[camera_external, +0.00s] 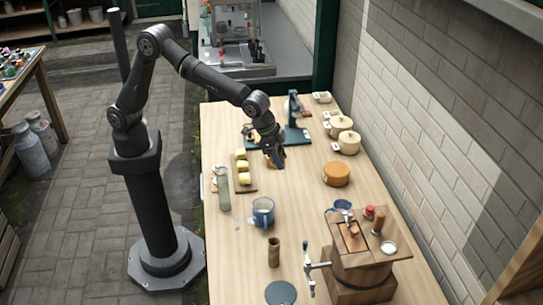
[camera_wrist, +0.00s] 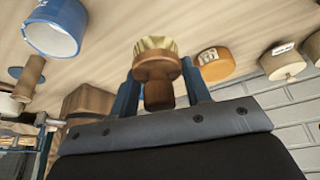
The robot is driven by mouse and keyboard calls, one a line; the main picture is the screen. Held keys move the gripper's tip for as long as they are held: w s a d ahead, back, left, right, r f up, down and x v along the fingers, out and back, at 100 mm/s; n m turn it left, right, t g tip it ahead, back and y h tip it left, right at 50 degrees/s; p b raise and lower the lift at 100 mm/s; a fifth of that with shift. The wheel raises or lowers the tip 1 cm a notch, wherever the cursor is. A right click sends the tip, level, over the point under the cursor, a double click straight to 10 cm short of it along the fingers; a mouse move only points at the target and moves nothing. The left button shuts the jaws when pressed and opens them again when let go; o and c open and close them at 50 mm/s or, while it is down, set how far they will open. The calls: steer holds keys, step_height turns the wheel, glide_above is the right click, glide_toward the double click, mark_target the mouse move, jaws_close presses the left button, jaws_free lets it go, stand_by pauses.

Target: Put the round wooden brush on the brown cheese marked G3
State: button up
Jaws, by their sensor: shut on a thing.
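My gripper (camera_external: 276,160) is above the table, left of the brown cheese and near the row of yellow pieces. In the wrist view its two blue fingers (camera_wrist: 168,88) are shut on the round wooden brush (camera_wrist: 157,70), which has pale bristles at its top end in that picture. In the external view the brush is too small to make out. The brown cheese (camera_external: 336,174) stands on the table toward the wall. It also shows in the wrist view (camera_wrist: 216,66), right of the brush, with a pale label too small to read for certain. Nothing lies on its top.
Pale cheeses (camera_external: 348,142) stand behind the brown one along the wall. A blue-grey stand (camera_external: 293,132) is behind my gripper. A blue mug (camera_external: 263,212), a glass bottle (camera_external: 222,187) and a wooden churn (camera_external: 358,262) stand nearer. The tabletop between my gripper and the brown cheese is clear.

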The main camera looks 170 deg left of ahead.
steer(key=a+r+m, duration=0.1)
steer(key=a+r, duration=0.2)
steer(key=a, duration=0.6)
glide_above(333, 166)
steer(key=d, duration=0.2)
steer(key=shift+t, duration=0.3)
steer(key=f, duration=0.6)
steer(key=shift+s+a+f, duration=0.2)
steer(key=shift+s+a, duration=0.05)
steer(key=shift+s, duration=0.15)
steer(key=shift+f, duration=2.05)
steer(key=shift+f, duration=0.15)
steer(key=o, duration=1)
